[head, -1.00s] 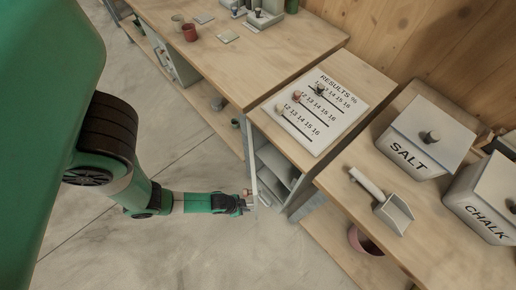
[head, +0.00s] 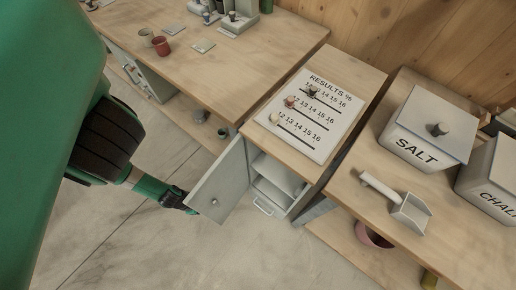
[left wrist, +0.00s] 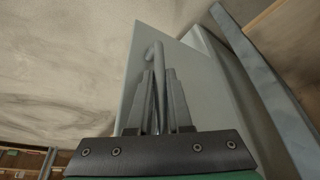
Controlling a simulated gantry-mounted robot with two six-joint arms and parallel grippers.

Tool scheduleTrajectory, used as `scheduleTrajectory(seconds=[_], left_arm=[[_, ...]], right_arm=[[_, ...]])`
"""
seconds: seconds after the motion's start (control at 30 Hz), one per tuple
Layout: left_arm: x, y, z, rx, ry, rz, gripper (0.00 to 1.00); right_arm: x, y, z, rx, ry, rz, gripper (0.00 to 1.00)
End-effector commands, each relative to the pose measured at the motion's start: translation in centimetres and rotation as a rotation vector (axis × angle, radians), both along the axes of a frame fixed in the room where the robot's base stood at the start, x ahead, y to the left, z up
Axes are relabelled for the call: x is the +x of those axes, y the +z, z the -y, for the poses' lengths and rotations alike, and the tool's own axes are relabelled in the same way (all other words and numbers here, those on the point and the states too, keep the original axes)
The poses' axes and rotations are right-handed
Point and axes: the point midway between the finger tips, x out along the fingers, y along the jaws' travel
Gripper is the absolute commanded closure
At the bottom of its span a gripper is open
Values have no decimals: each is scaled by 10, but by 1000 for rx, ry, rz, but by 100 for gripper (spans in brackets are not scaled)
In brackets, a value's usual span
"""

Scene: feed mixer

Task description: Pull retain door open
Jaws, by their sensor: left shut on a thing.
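The grey retain door (head: 222,182) stands swung out from the small cabinet under the results board, with the shelves inside (head: 274,182) showing. A small round knob shows on the door's inner face. My left gripper (head: 190,208) is at the door's free edge, its fingertips partly hidden behind the door. In the left wrist view, its two fingers (left wrist: 160,105) are closed around the door's handle (left wrist: 156,62), with the door panel (left wrist: 200,85) behind. My right gripper is in neither view.
The results board (head: 306,115) lies on the cabinet top. To the right, a bench holds a scoop (head: 410,212), a salt bin (head: 425,138) and a chalk bin (head: 487,178). The floor left of the door is clear.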

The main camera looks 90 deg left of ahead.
Motion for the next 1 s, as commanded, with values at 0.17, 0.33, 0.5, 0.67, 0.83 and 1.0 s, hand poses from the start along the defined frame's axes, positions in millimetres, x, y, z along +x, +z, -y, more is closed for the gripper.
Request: scheduleTrajectory(seconds=[0.17, 0.33, 0.5, 0.67, 0.83, 1.0], left_arm=[[-15, -4, -14, -2, -72, 2, 100], [-21, -1, -21, -2, -113, 3, 100], [-22, 1, -23, -4, -127, 4, 100], [-22, 1, -23, -5, -127, 5, 100], [-22, 2, -23, -6, -128, 6, 100], [-22, 2, -23, -5, -128, 5, 53]], right_arm=[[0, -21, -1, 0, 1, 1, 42], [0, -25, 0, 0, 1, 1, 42], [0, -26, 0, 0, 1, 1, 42], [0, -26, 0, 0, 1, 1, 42], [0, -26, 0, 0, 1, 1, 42], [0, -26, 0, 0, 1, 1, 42]])
